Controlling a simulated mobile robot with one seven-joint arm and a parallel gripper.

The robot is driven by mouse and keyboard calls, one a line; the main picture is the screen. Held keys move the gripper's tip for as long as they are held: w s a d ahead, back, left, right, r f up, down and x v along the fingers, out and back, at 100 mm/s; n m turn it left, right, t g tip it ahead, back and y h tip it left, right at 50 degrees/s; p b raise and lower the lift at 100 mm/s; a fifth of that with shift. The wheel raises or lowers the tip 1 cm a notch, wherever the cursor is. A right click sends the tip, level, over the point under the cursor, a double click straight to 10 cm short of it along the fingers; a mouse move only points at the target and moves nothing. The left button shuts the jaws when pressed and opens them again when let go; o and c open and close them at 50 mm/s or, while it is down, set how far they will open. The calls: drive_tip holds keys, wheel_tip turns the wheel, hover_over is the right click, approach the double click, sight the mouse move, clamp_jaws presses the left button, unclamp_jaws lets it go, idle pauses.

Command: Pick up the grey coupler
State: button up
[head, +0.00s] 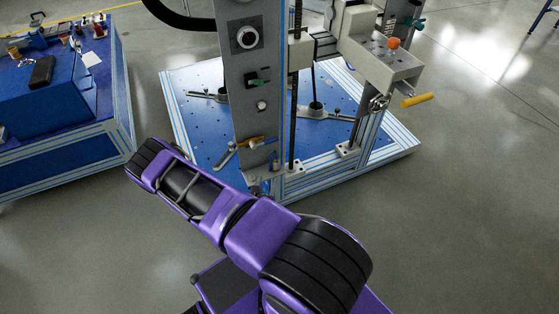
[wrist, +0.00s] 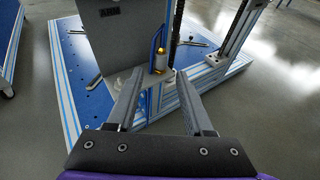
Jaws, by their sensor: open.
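A small grey cylindrical piece (wrist: 160,62) with a yellow-orange top, which looks like the grey coupler, sits at the foot of the tall grey column in the wrist view. I cannot make it out for sure in the head view. My gripper (wrist: 161,74) is open, its two grey fingers pointing at the column's foot. The piece shows between and just beyond the fingertips; I cannot tell how far off it is. Nothing is seen held. In the head view my purple arm reaches up-left, and my fingers cannot be made out.
The grey test column (head: 258,90) stands on a blue perforated base (head: 200,125) with aluminium edges. A yellow handle (head: 417,99) sticks out at the right. A blue workbench (head: 60,150) with tools stands at the left. The grey floor between is clear.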

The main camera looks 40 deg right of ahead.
sight(275, 165)
drive_tip(key=shift+y, duration=0.3)
drive_tip(key=x, duration=0.3)
drive_tip(key=f+b+x, duration=0.1)
drive_tip(key=x, duration=0.3)
drive_tip(key=s+x, duration=0.1)
drive_tip(key=x, duration=0.3)
drive_tip(key=shift+w+d+f+b, duration=0.1)
drive_tip(key=shift+d+f+b, duration=0.15)
drive_tip(key=shift+f+b, duration=0.2)
drive_tip(key=shift+b+x, duration=0.55)
drive_tip(key=shift+x, duration=2.25)
drive_tip(key=shift+r, duration=0.1)
clamp_jaws()
